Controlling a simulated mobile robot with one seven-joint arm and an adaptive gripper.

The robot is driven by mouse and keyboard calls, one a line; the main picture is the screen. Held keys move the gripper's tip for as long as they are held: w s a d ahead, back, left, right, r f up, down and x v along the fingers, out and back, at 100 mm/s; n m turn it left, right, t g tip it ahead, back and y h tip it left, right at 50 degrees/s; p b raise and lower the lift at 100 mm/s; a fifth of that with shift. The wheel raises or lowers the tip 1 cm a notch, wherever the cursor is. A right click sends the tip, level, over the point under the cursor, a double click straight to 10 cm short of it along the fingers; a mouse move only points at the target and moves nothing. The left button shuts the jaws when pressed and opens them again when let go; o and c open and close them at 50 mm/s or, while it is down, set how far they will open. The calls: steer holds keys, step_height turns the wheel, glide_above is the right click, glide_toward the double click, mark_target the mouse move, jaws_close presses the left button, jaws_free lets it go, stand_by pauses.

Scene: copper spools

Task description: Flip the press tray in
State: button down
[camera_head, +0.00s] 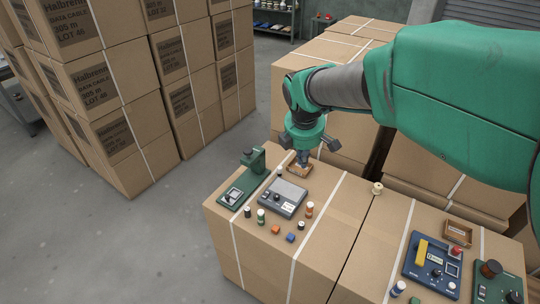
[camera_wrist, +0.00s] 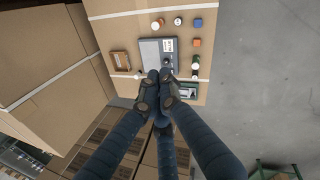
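A green press (camera_head: 253,165) stands at the left end of the near carton top. It has an upright post, and a flat base with a dark, pale-edged plate (camera_head: 233,195) at its front. I cannot tell for certain which part is the press tray. In the wrist view the press (camera_wrist: 187,91) lies right of my fingers, partly hidden. My gripper (camera_head: 303,161) points down over the back of the carton top, right of the press and by a small brown tray (camera_head: 299,171). In the wrist view my gripper's fingertips (camera_wrist: 160,77) are together and empty, overlapping a grey device (camera_wrist: 151,50).
The grey device (camera_head: 283,198) sits right of the press. Several small spools and blocks, including an orange block (camera_head: 276,229), lie in front. A blue panel with a yellow handle (camera_head: 432,253) and a wooden tray (camera_head: 459,232) stand on the right carton. Tall carton stacks (camera_head: 140,90) rise behind left.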

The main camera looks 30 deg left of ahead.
steer(key=s+a+f+n, duration=0.4)
steer(key=a+f, duration=0.3)
steer(key=a, duration=0.3)
steer(key=s+a+f+n+b, duration=0.1)
steer(key=s+a+f+n, duration=0.3)
steer(key=a+f, duration=0.4)
steer(key=s+a+f+n, duration=0.4)
steer(key=a+f, duration=0.4)
steer(key=a, duration=0.4)
steer(key=shift+s+f, duration=0.15)
steer(key=shift+s, duration=0.5)
steer(key=shift+d+f, duration=0.1)
steer(key=b+x, duration=0.1)
steer(key=x, duration=0.2)
steer(key=w+b+x, duration=0.1)
steer(key=x, duration=0.3)
steer(key=w+b+x, duration=0.1)
steer(key=x, duration=0.2)
steer(key=shift+w+b, duration=0.15)
steer(key=shift+b, duration=0.25)
steer(key=shift+w, duration=0.6)
steer(key=shift+w, duration=0.1)
